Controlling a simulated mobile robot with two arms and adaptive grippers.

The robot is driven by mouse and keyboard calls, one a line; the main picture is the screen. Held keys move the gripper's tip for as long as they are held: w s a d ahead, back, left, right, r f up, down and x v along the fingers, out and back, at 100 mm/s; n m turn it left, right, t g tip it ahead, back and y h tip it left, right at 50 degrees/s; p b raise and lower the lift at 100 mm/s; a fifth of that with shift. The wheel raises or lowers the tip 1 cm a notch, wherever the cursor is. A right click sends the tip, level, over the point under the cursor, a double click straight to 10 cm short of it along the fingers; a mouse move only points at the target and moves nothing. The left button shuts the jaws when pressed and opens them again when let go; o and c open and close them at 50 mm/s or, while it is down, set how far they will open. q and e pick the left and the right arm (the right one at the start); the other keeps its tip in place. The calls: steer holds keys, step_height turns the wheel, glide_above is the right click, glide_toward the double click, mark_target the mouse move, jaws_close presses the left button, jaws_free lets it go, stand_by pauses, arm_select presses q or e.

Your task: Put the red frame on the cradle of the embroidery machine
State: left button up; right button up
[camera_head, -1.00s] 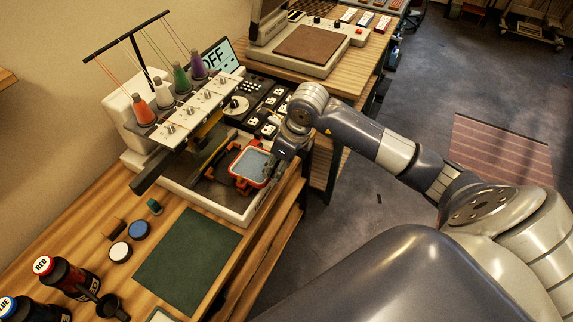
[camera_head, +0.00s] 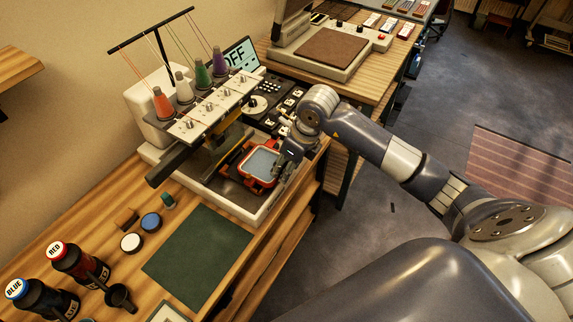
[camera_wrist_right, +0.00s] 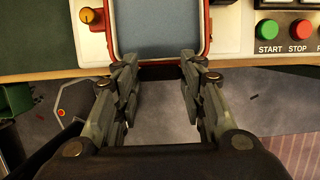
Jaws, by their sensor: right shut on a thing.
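The red frame (camera_head: 273,183) with grey-blue cloth (camera_head: 263,161) is over the open bed of the embroidery machine (camera_head: 207,202), beneath the side of the needle head. It lies roughly level; whether it touches the cradle (camera_head: 234,154) cannot be told. My right gripper (camera_head: 283,174) is shut on the near edge of the red frame. In the right wrist view the frame (camera_wrist_right: 208,38) extends ahead of my right gripper (camera_wrist_right: 160,74), its near edge between the fingers. The cradle is partly hidden by frame and machine head. My left gripper is out of view.
Thread spools (camera_head: 163,103) stand on the machine head, and its screen (camera_head: 241,55) reads OFF. A green mat (camera_head: 197,257), small pots (camera_head: 151,222) and ink bottles (camera_head: 78,262) are on the table at left. A heat press (camera_head: 331,50) stands behind.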

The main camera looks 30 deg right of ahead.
mark_target(271, 169)
stand_by(0.7)
steer(key=shift+w+a+f+b, duration=0.1)
steer(key=shift+w+a+b, duration=0.05)
steer(key=shift+w+b, duration=0.3)
steer(key=shift+w+a+f+b, duration=0.2)
steer(key=shift+w+a+b, duration=0.25)
steer(key=shift+w, duration=0.2)
steer(key=shift+w+a+f+b, duration=0.15)
steer(key=shift+w+a+b, duration=0.25)
steer(key=shift+w, duration=0.2)
steer(key=shift+b, duration=0.35)
stand_by(0.3)
steer(key=shift+f+b, duration=1.05)
steer(key=shift+f, duration=0.05)
stand_by(1.0)
steer(key=o, duration=1.1)
steer(key=shift+c, duration=0.2)
